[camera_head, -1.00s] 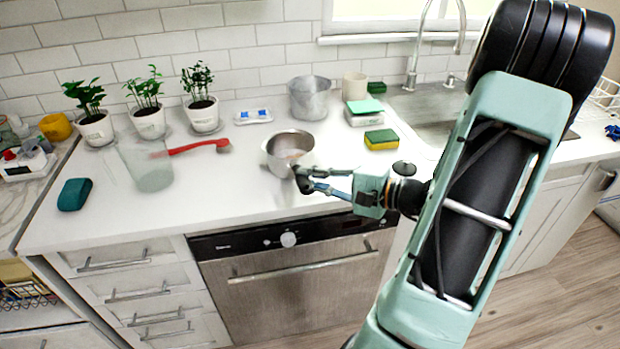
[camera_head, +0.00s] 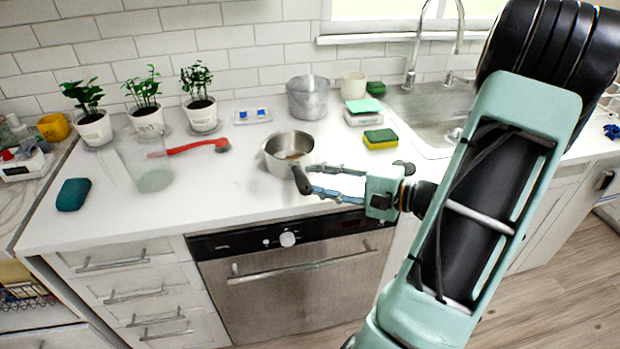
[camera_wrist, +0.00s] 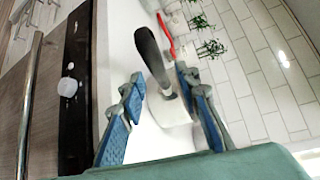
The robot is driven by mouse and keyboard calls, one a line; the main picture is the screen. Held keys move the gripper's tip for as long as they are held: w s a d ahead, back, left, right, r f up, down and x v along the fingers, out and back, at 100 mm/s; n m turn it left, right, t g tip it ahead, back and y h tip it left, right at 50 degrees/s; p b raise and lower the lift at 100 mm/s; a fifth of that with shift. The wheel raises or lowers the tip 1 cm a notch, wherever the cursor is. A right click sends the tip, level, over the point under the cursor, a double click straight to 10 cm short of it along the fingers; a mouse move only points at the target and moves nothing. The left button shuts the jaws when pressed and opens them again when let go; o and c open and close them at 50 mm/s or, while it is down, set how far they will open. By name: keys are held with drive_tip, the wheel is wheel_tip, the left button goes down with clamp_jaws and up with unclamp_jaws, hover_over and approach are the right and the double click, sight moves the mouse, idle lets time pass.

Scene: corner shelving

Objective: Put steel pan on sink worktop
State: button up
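The steel pan (camera_head: 278,160) stands upright on the white worktop (camera_head: 240,195), near its front edge above the dishwasher. Its black handle (camera_head: 301,180) points toward the front; it also shows in the wrist view as a dark handle (camera_wrist: 152,55). My gripper (camera_head: 314,181) is open and empty, to the right of the handle, with its fingertips close to it. In the wrist view, the handle lies ahead, between the directions of the two spread fingers. I cannot tell whether a finger touches it. The sink (camera_head: 430,115) is set in the worktop at the right.
A grey pot (camera_head: 308,98), a sponge (camera_head: 380,139) and a scale (camera_head: 363,116) stand behind and right of the pan. A red brush (camera_head: 195,147), a clear container (camera_head: 146,165) and potted plants (camera_head: 203,113) are at the left. The worktop in front of the brush is clear.

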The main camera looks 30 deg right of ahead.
drive_tip(key=v, duration=0.9)
drive_tip(key=shift+f, duration=0.1)
